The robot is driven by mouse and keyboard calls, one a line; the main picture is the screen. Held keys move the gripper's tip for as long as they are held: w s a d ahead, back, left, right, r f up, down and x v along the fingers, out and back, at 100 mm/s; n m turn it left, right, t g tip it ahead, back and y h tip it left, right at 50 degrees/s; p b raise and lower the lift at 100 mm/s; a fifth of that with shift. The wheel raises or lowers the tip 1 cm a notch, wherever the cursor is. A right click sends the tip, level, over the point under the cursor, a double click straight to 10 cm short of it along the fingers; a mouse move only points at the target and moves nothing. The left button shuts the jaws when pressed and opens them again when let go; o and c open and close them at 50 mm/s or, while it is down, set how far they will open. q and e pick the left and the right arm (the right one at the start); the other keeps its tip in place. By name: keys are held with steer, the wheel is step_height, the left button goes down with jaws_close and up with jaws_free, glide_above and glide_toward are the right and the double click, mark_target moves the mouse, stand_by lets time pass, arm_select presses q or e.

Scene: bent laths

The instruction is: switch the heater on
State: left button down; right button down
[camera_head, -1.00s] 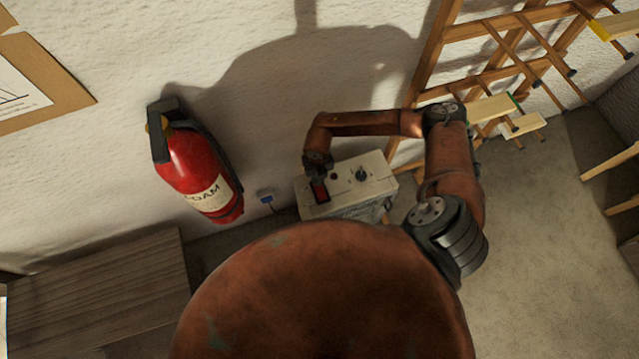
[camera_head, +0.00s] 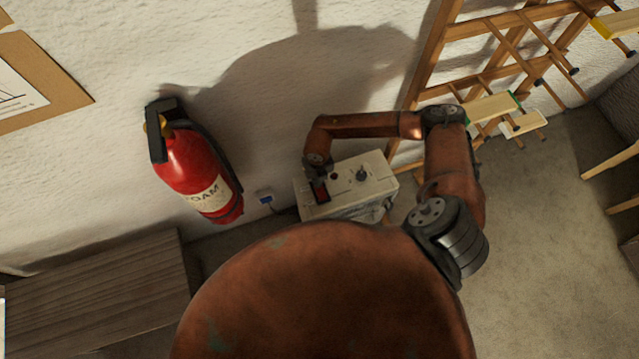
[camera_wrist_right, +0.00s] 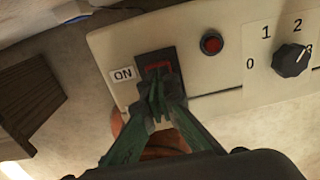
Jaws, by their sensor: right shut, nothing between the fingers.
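The heater (camera_head: 364,184) is a pale box on the floor by the wall. Its top panel shows in the right wrist view (camera_wrist_right: 196,88), with a rocker switch (camera_wrist_right: 160,66), red-edged in a dark frame, beside an ON label (camera_wrist_right: 123,74). A small red lamp (camera_wrist_right: 211,44) and a black knob (camera_wrist_right: 291,61), its pointer near 3, sit to the right. My right gripper (camera_wrist_right: 157,94) is shut and empty, its tips over the switch's lower part. They hide part of it; I cannot tell contact or the rocker's position. In the head view my right gripper (camera_head: 319,180) is over the switch.
A red fire extinguisher (camera_head: 190,165) hangs on the wall to the left. A blue plug (camera_head: 266,198) is at the wall beside the heater. A wooden rack (camera_head: 430,65) stands behind on the right. A wooden cabinet (camera_head: 100,295) is at lower left. Floor at right (camera_head: 545,220) is clear.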

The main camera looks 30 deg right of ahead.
steer(key=shift+f, duration=0.3)
steer(key=shift+r+p, duration=2.75)
steer(key=shift+r, duration=0.85)
steer(key=shift+f, duration=0.1)
steer(key=shift+s, duration=0.1)
